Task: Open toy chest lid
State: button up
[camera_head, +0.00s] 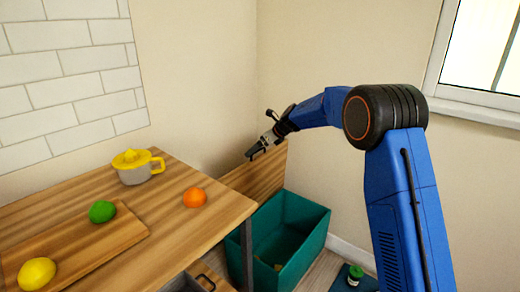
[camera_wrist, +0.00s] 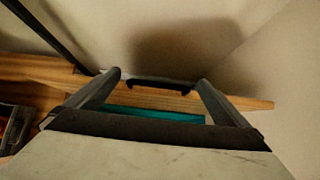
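The toy chest (camera_head: 302,232) is a teal box on the floor beside the wooden counter. Its wooden lid (camera_head: 262,174) stands raised at the back, and the inside of the chest shows. My gripper (camera_head: 258,150) is at the lid's top edge. In the wrist view the two fingers of my gripper (camera_wrist: 159,82) are spread apart, with the lid's dark handle (camera_wrist: 160,83) between them. I cannot tell whether the fingers touch the handle. A strip of teal (camera_wrist: 155,114) shows below the lid's edge.
The counter (camera_head: 215,220) at the left holds a yellow-topped juicer (camera_head: 137,167), an orange (camera_head: 195,197) and a cutting board (camera_head: 75,255) with a lime (camera_head: 102,211) and a lemon (camera_head: 37,273). Walls stand close behind the chest. A small green-topped item (camera_head: 355,274) is on the floor at right.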

jog(key=v, duration=1.7)
jog(key=shift+s, duration=0.2)
jog(key=shift+d+r, duration=0.1)
jog(key=shift+d, duration=0.1)
jog(key=s+d+r+n+h, duration=0.1)
jog(key=s+d+n, duration=0.3)
jog(key=s, duration=0.6)
jog(key=s+d+r+n+h, duration=0.15)
jog(key=s+d+n, duration=0.3)
jog(key=s, duration=0.45)
jog(key=s+d+r+n+h, duration=0.1)
jog(key=s+d+n, duration=0.35)
jog(key=s, duration=0.55)
jog(key=s+d+f+n+h, duration=0.1)
jog(key=s+d+f+n, duration=0.2)
jog(key=s, duration=0.6)
jog(key=s+d+f+n+h, duration=0.1)
jog(key=s+d+f+n, duration=0.3)
jog(key=s, duration=0.6)
jog(key=s+d+f+n+h, duration=0.1)
jog(key=s+d+f+n, duration=0.3)
jog(key=s, duration=0.6)
jog(key=shift+d+f+n, duration=0.2)
jog(key=shift+d+n, duration=0.15)
jog(key=shift+n, duration=0.25)
jog(key=shift+h, duration=0.25)
